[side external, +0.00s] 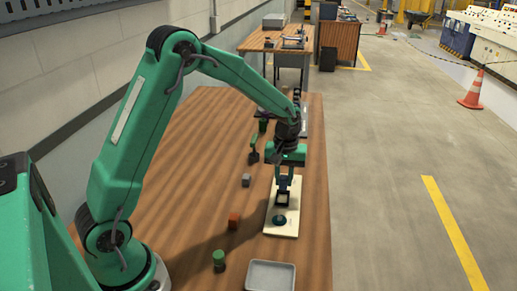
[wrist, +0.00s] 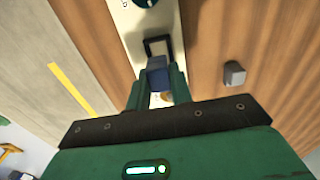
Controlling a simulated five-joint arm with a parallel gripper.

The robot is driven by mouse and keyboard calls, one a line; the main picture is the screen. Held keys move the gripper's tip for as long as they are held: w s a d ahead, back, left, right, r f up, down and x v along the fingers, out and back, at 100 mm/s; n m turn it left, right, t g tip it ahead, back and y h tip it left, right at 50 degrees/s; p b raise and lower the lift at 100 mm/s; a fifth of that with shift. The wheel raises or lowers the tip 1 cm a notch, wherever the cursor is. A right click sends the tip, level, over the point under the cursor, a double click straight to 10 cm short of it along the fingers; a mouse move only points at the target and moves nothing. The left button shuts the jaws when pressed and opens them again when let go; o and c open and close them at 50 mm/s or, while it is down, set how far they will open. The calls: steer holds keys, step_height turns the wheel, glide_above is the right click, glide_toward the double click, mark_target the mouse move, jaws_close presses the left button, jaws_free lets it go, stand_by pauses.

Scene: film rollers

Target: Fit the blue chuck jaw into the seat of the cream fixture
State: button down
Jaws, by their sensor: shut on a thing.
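The cream fixture (side external: 285,230) is a flat plate lying on the wooden table; it also shows in the wrist view (wrist: 132,30). A black square frame (side external: 283,199) on it looks like the seat, and it shows in the wrist view (wrist: 158,44) too. My gripper (side external: 284,182) is shut on the blue chuck jaw (wrist: 156,70). The jaw is close to the near edge of the black frame in the wrist view. I cannot tell its height over the plate, and the fingers hide its sides. A dark green round part (side external: 280,219) sits on the fixture.
A grey block (side external: 246,180), an orange-red block (side external: 233,221) and a green cylinder (side external: 219,259) stand left of the fixture. A grey tray (side external: 270,275) lies at the table's near end. Dark green tool-like items (side external: 254,150) lie beyond my gripper. The table's right edge is close to the fixture.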

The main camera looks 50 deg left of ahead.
mark_target(282, 200)
steer(key=shift+f, duration=2.45)
steer(key=shift+f, duration=0.15)
